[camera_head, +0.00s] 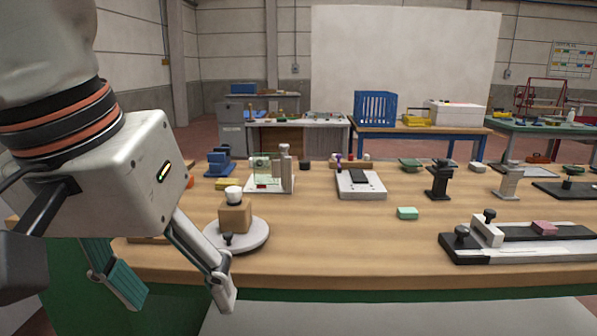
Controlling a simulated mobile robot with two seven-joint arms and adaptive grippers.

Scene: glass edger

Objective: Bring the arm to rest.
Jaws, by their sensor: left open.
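My left arm comes in large from the left. Its gripper (178,292) hangs at the front left edge of the workbench (350,266), fingers pointing down. The fingers are wide apart, with nothing visible between them. The right finger is in front of the bench edge, close to a round grey plate (258,236) in the picture. Whether it touches the plate or bench cannot be told. My right gripper is not in view.
The round plate carries a wooden block (235,217) with a white cup-like top. A long black-and-white fixture (475,249) lies at the front right. The front middle of the bench is clear. Other tables stand behind.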

